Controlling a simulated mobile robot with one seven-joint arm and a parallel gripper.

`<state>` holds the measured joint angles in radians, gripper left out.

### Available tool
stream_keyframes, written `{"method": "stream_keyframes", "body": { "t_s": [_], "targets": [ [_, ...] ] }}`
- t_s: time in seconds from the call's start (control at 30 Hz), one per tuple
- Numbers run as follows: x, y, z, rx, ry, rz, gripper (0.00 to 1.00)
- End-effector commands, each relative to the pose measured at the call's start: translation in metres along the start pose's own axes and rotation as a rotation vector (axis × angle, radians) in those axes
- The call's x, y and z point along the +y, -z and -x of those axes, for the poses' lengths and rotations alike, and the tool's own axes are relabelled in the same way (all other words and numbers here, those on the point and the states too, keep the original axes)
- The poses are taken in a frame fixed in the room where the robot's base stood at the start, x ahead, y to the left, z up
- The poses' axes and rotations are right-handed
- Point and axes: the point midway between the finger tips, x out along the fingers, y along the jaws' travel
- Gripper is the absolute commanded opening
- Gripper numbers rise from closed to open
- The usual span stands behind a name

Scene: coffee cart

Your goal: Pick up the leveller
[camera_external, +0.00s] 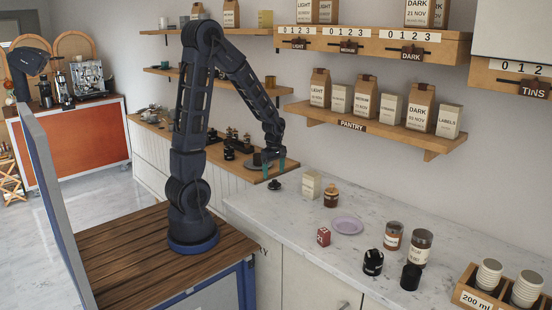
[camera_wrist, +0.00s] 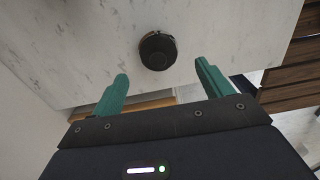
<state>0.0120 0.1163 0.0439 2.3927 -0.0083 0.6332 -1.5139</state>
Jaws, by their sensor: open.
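A small round black object, which looks like the leveller (camera_wrist: 158,50), sits on the pale marble counter in the wrist view. It also shows as a small dark piece at the counter's far end in the external view (camera_external: 275,185). My gripper (camera_wrist: 161,72) is open, with its two teal fingers apart and nothing between them. The black object lies just beyond the fingertips, roughly centred between them and not touched. In the external view my gripper (camera_external: 274,168) hangs low beside the black object, near the end of the marble counter.
Dark tools crowd the wooden counter behind my gripper. The pantry shelf (camera_external: 430,141) overhangs the wall side.

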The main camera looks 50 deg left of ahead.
Motion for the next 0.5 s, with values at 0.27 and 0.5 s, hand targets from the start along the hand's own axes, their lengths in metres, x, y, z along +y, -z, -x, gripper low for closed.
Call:
{"method": "stream_keyframes", "body": {
  "t_s": [0.27, 0.5],
  "targets": [
    [0.000, -0.001, -0.017, 0.000, 0.002, -0.001, 0.78],
    [0.002, -0.003, -0.046, 0.000, 0.002, 0.000, 0.78]
  ]
}}
